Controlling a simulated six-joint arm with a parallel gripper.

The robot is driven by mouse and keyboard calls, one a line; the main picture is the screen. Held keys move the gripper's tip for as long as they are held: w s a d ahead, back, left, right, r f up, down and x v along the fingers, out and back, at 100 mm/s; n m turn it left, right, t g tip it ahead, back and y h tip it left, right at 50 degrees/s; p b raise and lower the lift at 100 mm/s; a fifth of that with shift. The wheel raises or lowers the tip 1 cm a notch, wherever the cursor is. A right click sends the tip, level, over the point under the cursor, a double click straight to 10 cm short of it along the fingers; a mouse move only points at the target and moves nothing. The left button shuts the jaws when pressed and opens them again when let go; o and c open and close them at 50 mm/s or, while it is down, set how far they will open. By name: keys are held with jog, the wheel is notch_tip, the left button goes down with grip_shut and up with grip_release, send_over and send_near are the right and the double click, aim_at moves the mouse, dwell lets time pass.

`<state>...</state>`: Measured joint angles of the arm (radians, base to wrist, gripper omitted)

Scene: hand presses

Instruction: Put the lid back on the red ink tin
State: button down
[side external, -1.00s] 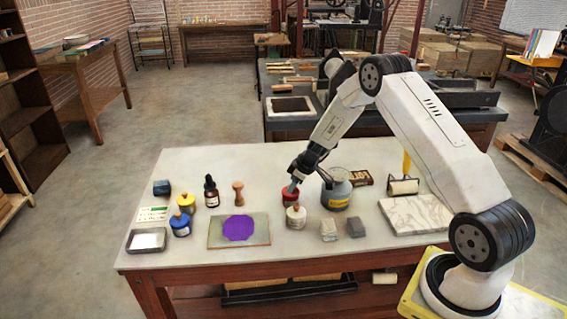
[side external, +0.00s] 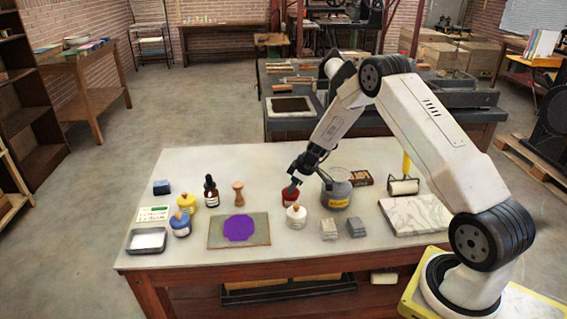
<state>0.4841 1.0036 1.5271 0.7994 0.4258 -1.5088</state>
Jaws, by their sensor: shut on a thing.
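The red ink tin (side external: 289,199) stands on the table behind the white tin with a wooden knob. My gripper (side external: 292,187) points down at the top of the red tin, with its fingertips right at the tin's upper part. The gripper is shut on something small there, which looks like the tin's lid. The fingers hide most of the lid, so I cannot tell whether it sits flush on the tin.
A white tin (side external: 296,217) stands close in front. A grey can (side external: 337,194) with a yellow label is just to the right. A board with purple ink (side external: 239,229) lies to the left. Blue (side external: 180,225) and yellow tins (side external: 185,200) stand further left.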

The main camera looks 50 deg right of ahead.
dwell(0.8)
grip_release()
jog(key=shift+r, duration=0.15)
dwell(0.3)
jog(key=shift+r, duration=3.35)
grip_shut()
jog(key=shift+f, duration=2.65)
